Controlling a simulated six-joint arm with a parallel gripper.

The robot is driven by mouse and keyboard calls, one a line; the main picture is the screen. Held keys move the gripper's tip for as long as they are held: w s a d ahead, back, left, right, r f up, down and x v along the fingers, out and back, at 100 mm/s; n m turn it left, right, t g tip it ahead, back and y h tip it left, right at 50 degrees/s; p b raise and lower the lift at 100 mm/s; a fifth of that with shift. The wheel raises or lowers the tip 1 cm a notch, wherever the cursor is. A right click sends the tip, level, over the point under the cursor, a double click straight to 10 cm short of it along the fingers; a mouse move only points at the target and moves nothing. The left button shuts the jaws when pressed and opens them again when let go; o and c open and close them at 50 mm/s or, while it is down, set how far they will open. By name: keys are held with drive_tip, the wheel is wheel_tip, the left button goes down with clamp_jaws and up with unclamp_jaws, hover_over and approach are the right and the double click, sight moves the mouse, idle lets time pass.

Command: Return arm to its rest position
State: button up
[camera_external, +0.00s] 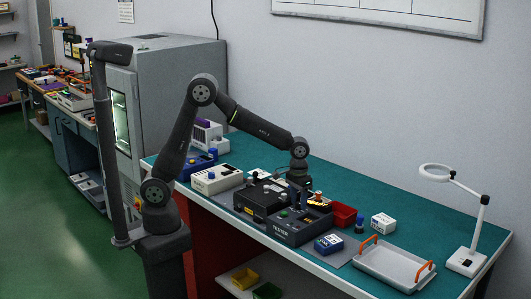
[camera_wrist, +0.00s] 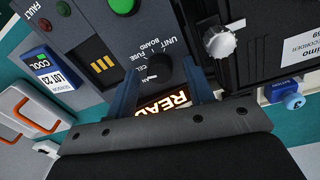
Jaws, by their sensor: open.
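My gripper (camera_external: 299,188) points down over the tester (camera_external: 290,224) on the bench, with my arm bent forward above the bench. In the wrist view my gripper (camera_wrist: 160,82) has its two blue-grey fingers apart, one on each side of a black selector knob (camera_wrist: 158,69). The knob has labels around it, among them unit, fuse, board and cell. I cannot tell whether the fingers touch it. A lit orange display (camera_wrist: 168,100) reading "READ…" shows between the fingers, partly covered by my gripper.
A red bin (camera_external: 344,214), small boxes and a grey tray with orange handles (camera_external: 393,266) stand right of the tester. A white lamp (camera_external: 480,225) stands at the right end. A white instrument (camera_external: 216,178) stands left.

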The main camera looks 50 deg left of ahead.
drive_tip(key=n, duration=0.3)
drive_tip(key=shift+n, duration=0.4)
drive_tip(key=shift+r+n, duration=0.3)
drive_tip(key=shift+n, duration=0.1)
drive_tip(key=r, duration=0.8)
drive_tip(key=shift+a, duration=0.2)
